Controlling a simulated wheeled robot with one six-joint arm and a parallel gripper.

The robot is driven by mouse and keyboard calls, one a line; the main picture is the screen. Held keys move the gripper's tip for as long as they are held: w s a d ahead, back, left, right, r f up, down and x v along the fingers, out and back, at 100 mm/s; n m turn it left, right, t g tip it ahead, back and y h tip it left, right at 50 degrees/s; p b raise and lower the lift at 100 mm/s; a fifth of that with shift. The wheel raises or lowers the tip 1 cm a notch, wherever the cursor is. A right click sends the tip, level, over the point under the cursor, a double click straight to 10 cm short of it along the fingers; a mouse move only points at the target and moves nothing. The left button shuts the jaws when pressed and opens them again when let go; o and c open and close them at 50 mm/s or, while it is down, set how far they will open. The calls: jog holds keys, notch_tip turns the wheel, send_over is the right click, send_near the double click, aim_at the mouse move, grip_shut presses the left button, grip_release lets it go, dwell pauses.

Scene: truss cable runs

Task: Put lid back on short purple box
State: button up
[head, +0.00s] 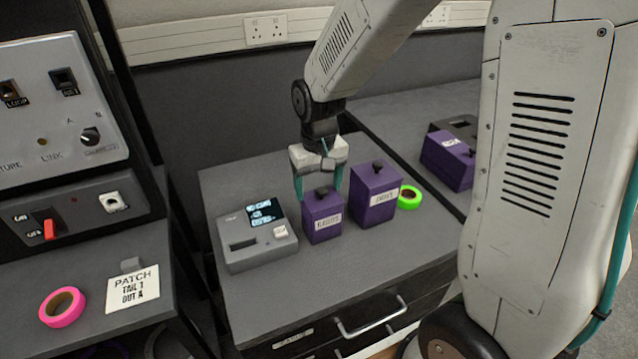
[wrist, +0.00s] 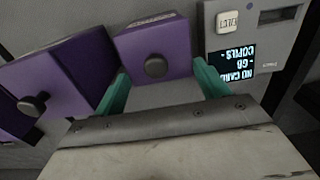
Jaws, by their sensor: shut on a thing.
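The short purple box (head: 323,225) stands on the grey cabinet top, with a white label on its front. Its purple lid (wrist: 140,44), with a dark round knob (wrist: 155,66), is at the top of the box. I see no clear gap between lid and box in the head view. My gripper (head: 318,185) points down over it, one teal finger on each side of the lid; the fingers (wrist: 163,85) also show in the wrist view. It is shut on the lid. The far finger is partly hidden in the head view.
A taller purple box (head: 374,197) with a knobbed lid stands close on the right, beside a green tape roll (head: 410,197). A grey card reader (head: 256,237) stands close on the left. Another purple box (head: 449,158) lies further right. The cabinet top in front is clear.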

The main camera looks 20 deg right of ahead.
jog(key=o, duration=1)
jog(key=shift+o, duration=0.3)
jog(key=shift+r, duration=3.5)
grip_shut()
jog(key=shift+f, duration=0.15)
